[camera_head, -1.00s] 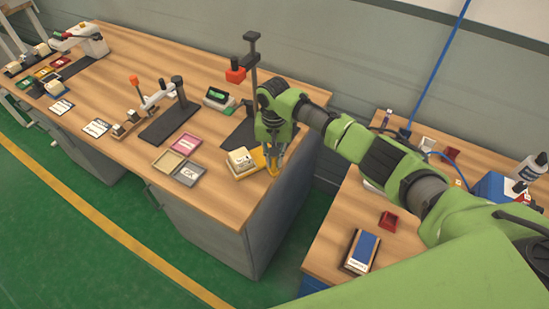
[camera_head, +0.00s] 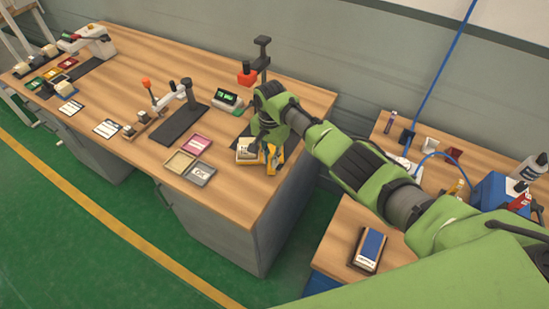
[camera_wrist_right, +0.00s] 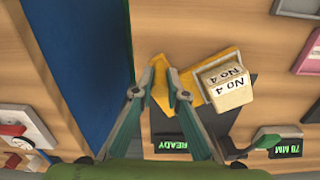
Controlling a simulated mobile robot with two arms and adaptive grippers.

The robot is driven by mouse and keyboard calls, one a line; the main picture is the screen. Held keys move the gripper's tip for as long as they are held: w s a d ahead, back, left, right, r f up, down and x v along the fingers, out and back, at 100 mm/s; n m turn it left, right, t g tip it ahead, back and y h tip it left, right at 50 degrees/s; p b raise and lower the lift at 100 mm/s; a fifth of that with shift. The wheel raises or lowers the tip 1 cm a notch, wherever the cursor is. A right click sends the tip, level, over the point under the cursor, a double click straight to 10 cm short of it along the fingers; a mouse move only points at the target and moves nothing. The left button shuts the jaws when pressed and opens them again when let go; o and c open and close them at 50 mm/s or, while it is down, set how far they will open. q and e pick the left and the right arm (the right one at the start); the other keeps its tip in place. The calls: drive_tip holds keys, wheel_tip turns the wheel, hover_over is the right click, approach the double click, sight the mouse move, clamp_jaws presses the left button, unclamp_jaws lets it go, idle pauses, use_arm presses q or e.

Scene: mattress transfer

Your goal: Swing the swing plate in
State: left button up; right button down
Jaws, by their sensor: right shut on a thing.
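The yellow-orange swing plate (camera_head: 243,161) is at the right end of the long bench, beside the black base of a press stand with a red head (camera_head: 247,78). A pale block marked "No 4" (camera_wrist_right: 226,84) sits on the plate (camera_wrist_right: 232,60). My right gripper (camera_head: 270,158) is at the plate's right side. In the right wrist view its fingers (camera_wrist_right: 157,78) are closed on the orange handle (camera_wrist_right: 161,92) beside the plate. The stand's dark base (camera_wrist_right: 208,123) shows partly under the plate. My left gripper is out of view.
A green "READY" display (camera_wrist_right: 183,145) and a "78 MM" gauge (camera_head: 226,98) are near the stand. Pink (camera_head: 193,143) and grey trays (camera_head: 199,173) lie left of the plate. A side table (camera_head: 335,240) is to the right, past a gap.

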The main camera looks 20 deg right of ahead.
drive_tip(key=shift+w+a+m, duration=0.4)
drive_tip(key=shift+a+m, duration=0.1)
drive_tip(key=shift+m, duration=0.2)
drive_tip(key=shift+w+a+m+b, duration=0.4)
drive_tip(key=shift+m+b, duration=0.25)
drive_tip(key=shift+m, duration=0.15)
drive_tip(key=shift+w+a+m+b, duration=0.4)
drive_tip(key=shift+w+m+b, duration=0.3)
drive_tip(key=shift+m+b, duration=0.55)
drive_tip(key=shift+w+m+b, duration=0.25)
drive_tip(key=shift+b, duration=0.05)
drive_tip(key=shift+a+r, duration=0.1)
drive_tip(key=shift+r, duration=0.05)
drive_tip(key=c, duration=2)
unclamp_jaws()
